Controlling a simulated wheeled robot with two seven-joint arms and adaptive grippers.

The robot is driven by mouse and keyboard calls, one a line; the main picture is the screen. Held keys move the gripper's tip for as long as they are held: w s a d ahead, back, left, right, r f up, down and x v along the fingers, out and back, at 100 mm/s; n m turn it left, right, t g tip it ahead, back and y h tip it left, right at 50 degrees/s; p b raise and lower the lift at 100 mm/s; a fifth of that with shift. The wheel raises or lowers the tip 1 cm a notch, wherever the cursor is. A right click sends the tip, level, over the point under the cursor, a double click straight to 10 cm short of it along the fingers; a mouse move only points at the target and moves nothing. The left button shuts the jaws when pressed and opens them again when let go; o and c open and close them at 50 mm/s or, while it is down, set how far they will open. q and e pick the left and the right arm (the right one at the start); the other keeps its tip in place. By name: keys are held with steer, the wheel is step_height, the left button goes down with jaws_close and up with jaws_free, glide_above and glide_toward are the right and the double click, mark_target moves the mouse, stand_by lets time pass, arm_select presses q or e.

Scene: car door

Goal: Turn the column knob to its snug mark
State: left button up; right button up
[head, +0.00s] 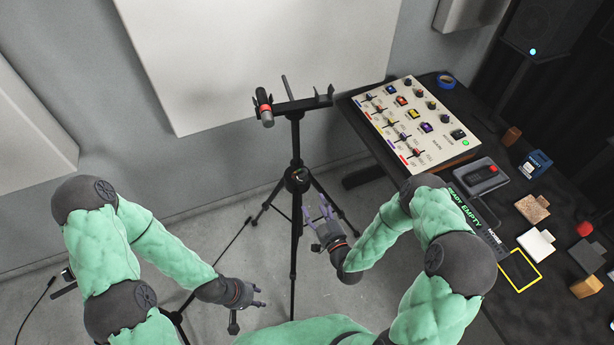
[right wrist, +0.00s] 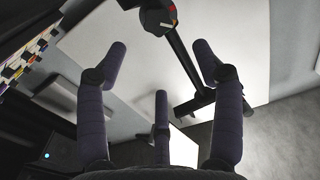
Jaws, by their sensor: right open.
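The column knob (head: 298,179) is a dark round knob on the black tripod stand (head: 295,140). In the right wrist view the knob (right wrist: 158,20) shows a pale pointer line, with a red spot near its upper right edge. I cannot tell which mark the pointer is at. My right gripper (head: 321,209) is open and empty, below and right of the knob. In the right wrist view the knob lies beyond the open fingers (right wrist: 163,65), apart from them. My left gripper (head: 260,296) is low, left of the stand, with its fingers apart and nothing between them.
The stand carries a crossbar with a red-and-grey microphone-like piece (head: 265,108). A dark table on the right holds a cream panel of knobs and switches (head: 443,150), a grey device with a red part (head: 481,175) and several small blocks. Tripod legs spread over the floor (head: 230,240).

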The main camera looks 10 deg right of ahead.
mark_target(303, 180)
steer(key=w, duration=0.3)
steer(key=w+a, duration=0.1)
steer(key=w, duration=0.3)
steer(key=w+a, duration=0.1)
steer(key=w, duration=0.2)
steer(key=shift+w, duration=0.25)
